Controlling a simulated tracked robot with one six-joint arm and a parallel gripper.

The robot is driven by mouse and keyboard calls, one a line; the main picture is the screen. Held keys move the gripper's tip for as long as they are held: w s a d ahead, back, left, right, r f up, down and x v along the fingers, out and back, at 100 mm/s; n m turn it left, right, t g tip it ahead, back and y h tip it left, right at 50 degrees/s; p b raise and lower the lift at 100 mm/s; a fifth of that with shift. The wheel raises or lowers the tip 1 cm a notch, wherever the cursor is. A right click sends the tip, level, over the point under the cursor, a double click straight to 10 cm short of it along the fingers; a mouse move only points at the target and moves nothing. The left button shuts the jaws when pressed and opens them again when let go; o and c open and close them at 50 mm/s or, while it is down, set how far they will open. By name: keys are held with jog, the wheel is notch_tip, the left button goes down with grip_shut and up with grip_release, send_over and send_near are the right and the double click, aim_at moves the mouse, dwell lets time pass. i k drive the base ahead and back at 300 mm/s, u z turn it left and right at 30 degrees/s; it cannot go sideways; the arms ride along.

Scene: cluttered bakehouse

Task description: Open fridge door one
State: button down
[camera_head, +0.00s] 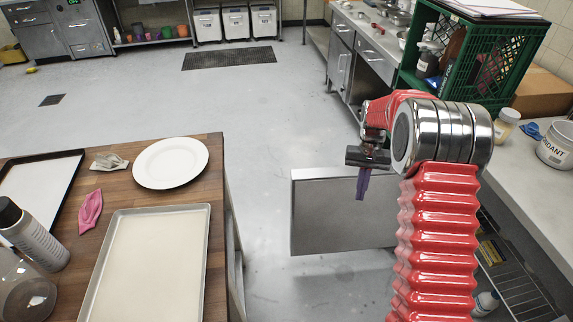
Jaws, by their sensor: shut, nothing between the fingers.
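A flat grey metal door panel (325,215) stands out into the aisle from the right-hand counter, swung open. It looks like the fridge door, but no label or number shows. To its right, under the counter, an opening shows wire shelves (515,285) with a few items. My gripper (363,185), with purple fingers, is shut and empty. It points down in front of the panel's upper part in the picture; I cannot tell whether it touches. My red arm hides the panel's right end and its hinge side. No handle is visible.
A wooden table (222,190) at left holds a white plate (171,163), a baking tray (207,240) and a spray can (32,235). The floor beyond the panel is clear.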

aim_at(326, 217)
jog(key=u, duration=0.45)
jog(key=i, duration=1)
jog(key=u, duration=0.05)
